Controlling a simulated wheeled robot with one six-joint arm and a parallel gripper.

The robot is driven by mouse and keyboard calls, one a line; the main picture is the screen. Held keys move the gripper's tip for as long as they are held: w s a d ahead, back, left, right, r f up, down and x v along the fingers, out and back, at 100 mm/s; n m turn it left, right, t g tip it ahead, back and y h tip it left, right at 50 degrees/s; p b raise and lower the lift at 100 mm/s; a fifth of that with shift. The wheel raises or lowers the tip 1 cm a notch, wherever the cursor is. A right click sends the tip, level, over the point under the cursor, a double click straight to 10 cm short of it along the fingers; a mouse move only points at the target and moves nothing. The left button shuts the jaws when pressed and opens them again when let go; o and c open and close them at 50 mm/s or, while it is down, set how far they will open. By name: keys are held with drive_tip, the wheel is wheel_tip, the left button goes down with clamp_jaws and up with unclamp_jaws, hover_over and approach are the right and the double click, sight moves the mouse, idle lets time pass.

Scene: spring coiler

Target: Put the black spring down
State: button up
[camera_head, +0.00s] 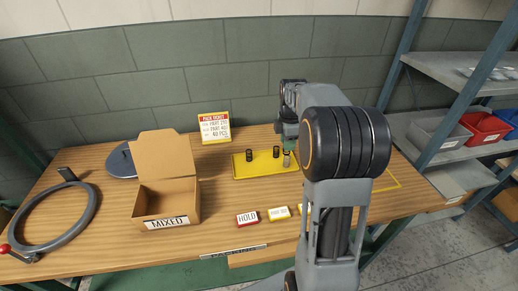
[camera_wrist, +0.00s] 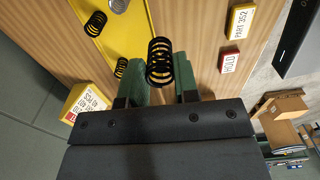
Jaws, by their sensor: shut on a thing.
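My gripper (camera_wrist: 163,84) has green fingers, shut on a black spring (camera_wrist: 159,60) that stands out between the fingertips in the wrist view. In the head view my gripper (camera_head: 288,137) is over the right part of the yellow tray (camera_head: 242,171), partly hidden by my arm. Two other black springs, one at the left (camera_head: 249,155) and one nearer the middle (camera_head: 276,152), stand on the tray. A silver spring (camera_head: 287,161) is below my gripper. I cannot tell whether the held spring touches anything.
An open cardboard box (camera_head: 168,203) marked MIXED stands left of the tray. A red HOLD sign (camera_head: 247,218) and a yellow sign (camera_head: 279,213) lie in front. A grey ring (camera_head: 50,222) lies at the far left. Shelves with bins (camera_head: 484,128) are at right.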

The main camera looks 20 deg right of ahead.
drive_tip(key=w+a+f+p, duration=0.1)
drive_tip(key=w+f, duration=0.2)
drive_tip(key=w, duration=0.1)
drive_tip(key=w+a+f+p, duration=0.1)
drive_tip(key=w+f, duration=0.1)
drive_tip(key=w, duration=0.2)
drive_tip(key=w+a+f+p, duration=0.1)
drive_tip(key=w+f, duration=0.2)
drive_tip(key=w, duration=0.1)
drive_tip(key=shift+f, duration=0.35)
drive_tip(key=shift+w+a+f, duration=0.15)
drive_tip(key=shift+w+f, duration=0.2)
drive_tip(key=shift+f, duration=0.1)
drive_tip(key=shift+f+p, duration=0.4)
drive_tip(key=shift+f, duration=1.1)
drive_tip(key=shift+f, duration=0.15)
drive_tip(key=shift+f, duration=0.15)
drive_tip(key=o, duration=0.9)
